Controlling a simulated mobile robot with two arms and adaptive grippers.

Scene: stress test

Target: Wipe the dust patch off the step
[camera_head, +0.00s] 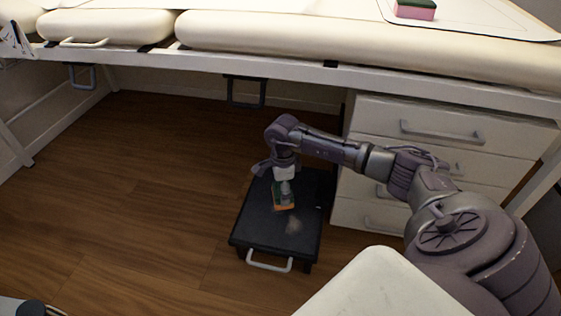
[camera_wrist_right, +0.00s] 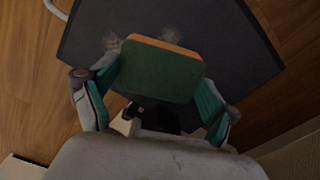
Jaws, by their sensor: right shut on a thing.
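The black step (camera_head: 262,232) stands on the floor under the bed, with a pale handle at its near end. A faint pale dust patch (camera_head: 294,226) lies on its top, toward the near right. My right gripper (camera_head: 284,187) is shut on a green and orange sponge (camera_wrist_right: 160,72), which also shows in the head view (camera_head: 284,203). The sponge is over the step top beside the dust; I cannot tell whether it touches. My left gripper is not in view.
A white drawer unit (camera_head: 385,205) stands close to the step's right side. The bed frame (camera_head: 290,72) spans above the step. A pink and green sponge (camera_head: 415,10) lies on the bed. Wooden floor (camera_head: 130,220) is clear to the left.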

